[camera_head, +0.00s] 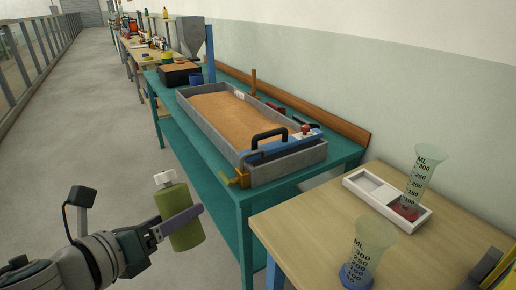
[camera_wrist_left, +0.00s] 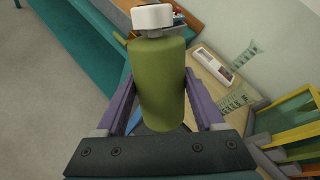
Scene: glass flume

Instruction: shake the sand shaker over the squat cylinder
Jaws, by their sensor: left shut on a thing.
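The sand shaker, an olive-green bottle with a white cap (camera_head: 186,218), is upright with a slight tilt. My left gripper (camera_head: 180,222) is shut around its body and holds it over the floor, left of the tables. The shaker also fills the middle of the left wrist view (camera_wrist_left: 162,85), between the purple fingers. A clear graduated cylinder with a blue base (camera_head: 368,250) stands on the wooden table; it looks wider and squatter than the other. My right gripper is not visible.
The white tray (camera_head: 357,189) sits on the wooden table (camera_head: 295,222). Left of it, a teal bench (camera_head: 235,195) carries a grey sand-filled flume (camera_head: 290,165) with black handles. A yellow and black object (camera_head: 490,270) is at the lower right. The floor at left is clear.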

